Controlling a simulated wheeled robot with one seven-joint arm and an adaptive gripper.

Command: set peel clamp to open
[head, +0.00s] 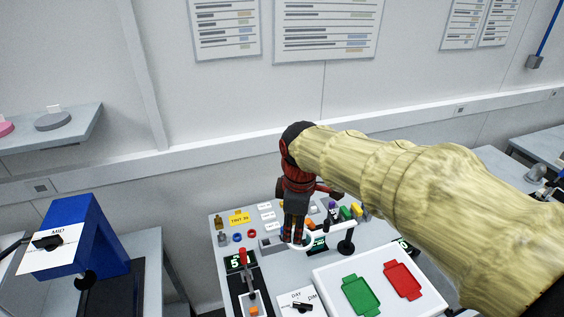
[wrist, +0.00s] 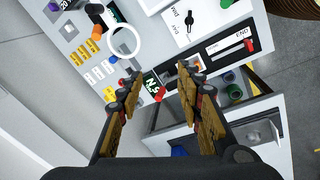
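I cannot read a label naming the peel clamp. A lever with a red handle (head: 242,258) stands upright on the left of the panel, beside a small green-lit display; its slotted strip runs towards me. In the wrist view a red tip (wrist: 160,93) shows beside the display, between and beyond my fingers; it looks like the same handle. My gripper (wrist: 158,76) is open and empty, with its fingers spread apart above the panel. In the head view my gripper (head: 294,235) points down, right of the red handle and apart from it, hiding part of the panel.
A white ring magnifier (wrist: 124,40) stands close to my gripper. A dial plate (head: 301,303) and a white tray (head: 323,285) with green and red pieces lie in front. A blue box (head: 90,235) stands left on a separate bench. Small coloured parts fill the panel's back.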

